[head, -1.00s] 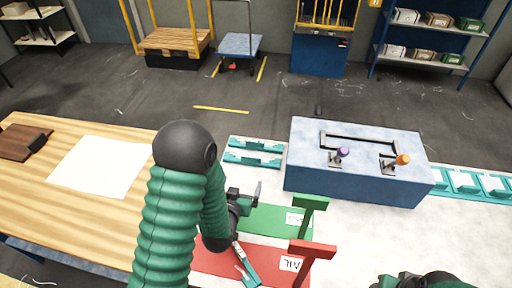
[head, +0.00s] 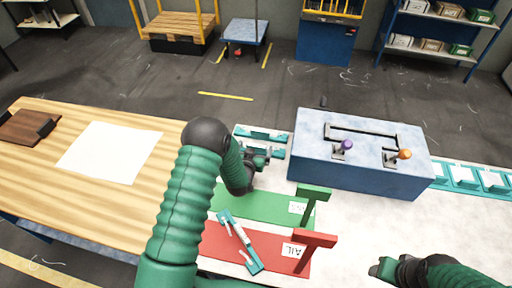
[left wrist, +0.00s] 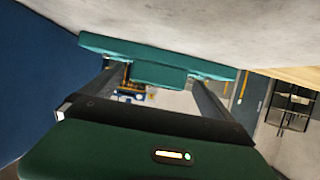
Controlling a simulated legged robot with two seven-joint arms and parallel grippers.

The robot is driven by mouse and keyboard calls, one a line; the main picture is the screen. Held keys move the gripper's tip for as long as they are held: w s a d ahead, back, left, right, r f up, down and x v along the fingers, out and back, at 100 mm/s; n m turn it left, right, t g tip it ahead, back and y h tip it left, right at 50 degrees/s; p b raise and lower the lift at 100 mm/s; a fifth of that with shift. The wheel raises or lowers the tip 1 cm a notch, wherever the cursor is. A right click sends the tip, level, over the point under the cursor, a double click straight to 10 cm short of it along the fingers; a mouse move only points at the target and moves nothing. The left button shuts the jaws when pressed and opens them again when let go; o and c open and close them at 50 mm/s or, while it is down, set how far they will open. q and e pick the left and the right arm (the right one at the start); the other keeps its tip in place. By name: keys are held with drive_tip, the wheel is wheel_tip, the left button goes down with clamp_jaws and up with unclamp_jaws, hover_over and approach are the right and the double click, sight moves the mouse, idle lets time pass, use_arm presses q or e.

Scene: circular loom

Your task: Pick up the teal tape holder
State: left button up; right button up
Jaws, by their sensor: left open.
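A teal holder (head: 262,133) lies at the far left of the white surface, left of the blue-grey box. My left gripper (head: 266,154) is over a second teal holder just in front of it and partly hides that one. In the left wrist view a teal holder (left wrist: 160,72) spans the space between my two open fingers, by their tips; I cannot tell whether they touch it. Another teal holder (head: 240,244) with white pieces lies tilted across the red mat. My right gripper (head: 384,268) is at the bottom right, away from these holders; its jaws are unclear.
A blue-grey box (head: 360,170) with two knobbed levers stands close to the right of my left gripper. Green (head: 255,205) and red (head: 225,243) mats with upright T-shaped posts lie in front. A teal row (head: 470,178) lies at right.

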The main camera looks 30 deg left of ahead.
use_arm(q)
drive_tip(key=shift+w+a+f, duration=0.1)
drive_tip(key=shift+w+f, duration=0.1)
drive_tip(key=shift+w, duration=0.35)
drive_tip(key=shift+w+f, duration=0.15)
drive_tip(key=shift+w, duration=0.05)
drive_tip(key=shift+c, duration=0.2)
drive_tip(key=c, duration=1.4)
drive_tip(key=shift+c, duration=0.2)
